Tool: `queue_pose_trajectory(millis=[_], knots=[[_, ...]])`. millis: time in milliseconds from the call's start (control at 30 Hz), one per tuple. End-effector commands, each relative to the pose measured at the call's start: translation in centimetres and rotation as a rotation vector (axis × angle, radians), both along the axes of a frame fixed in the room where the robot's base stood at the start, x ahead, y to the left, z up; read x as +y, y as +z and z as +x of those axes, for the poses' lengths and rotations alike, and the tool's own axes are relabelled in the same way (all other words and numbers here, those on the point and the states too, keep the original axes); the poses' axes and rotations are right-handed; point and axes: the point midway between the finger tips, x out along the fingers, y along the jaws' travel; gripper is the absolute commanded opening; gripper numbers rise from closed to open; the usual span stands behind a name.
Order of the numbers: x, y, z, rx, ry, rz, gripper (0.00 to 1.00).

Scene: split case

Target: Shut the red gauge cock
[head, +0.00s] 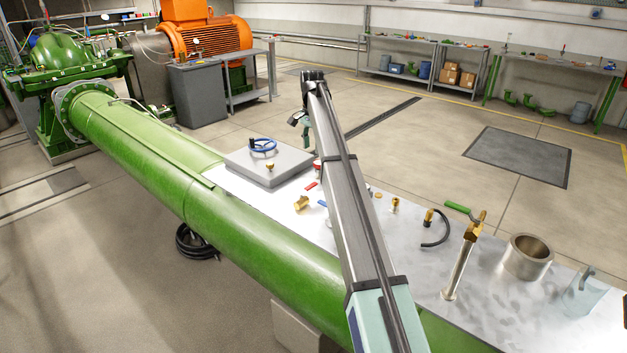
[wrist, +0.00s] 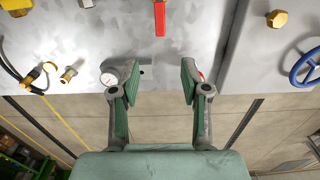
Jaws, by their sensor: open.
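The red lever handle (wrist: 160,18) of the cock shows at the top middle of the wrist view, straight beyond my jaws. In the head view the red handle (head: 311,186) lies on the metal bench just left of my arm. Its valve body is cut off or hidden. My gripper (wrist: 159,78) is open and empty, its two green-padded fingers apart, short of the handle and not touching it. A white dial gauge (wrist: 109,78) shows partly behind the left finger. Something round with red shows partly behind the right finger. In the head view my arm hides much of this area.
A blue handwheel (head: 262,145) and a brass knob (head: 270,166) sit on a raised grey plate (head: 240,160). A brass fitting (head: 301,203) lies nearby.

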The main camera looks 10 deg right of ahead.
Motion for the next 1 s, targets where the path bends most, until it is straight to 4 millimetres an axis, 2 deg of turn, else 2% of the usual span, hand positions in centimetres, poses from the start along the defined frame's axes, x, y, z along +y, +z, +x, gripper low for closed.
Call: queue_pose_trajectory(millis=[600, 800, 1000], knots=[[0.0, -11.7, -0.1, 0.002, 0.002, 0.001, 0.46], [0.0, -14.1, -0.1, 0.001, 0.002, 0.002, 0.46], [0.0, -15.0, 0.0, 0.0, 0.003, 0.001, 0.46]])
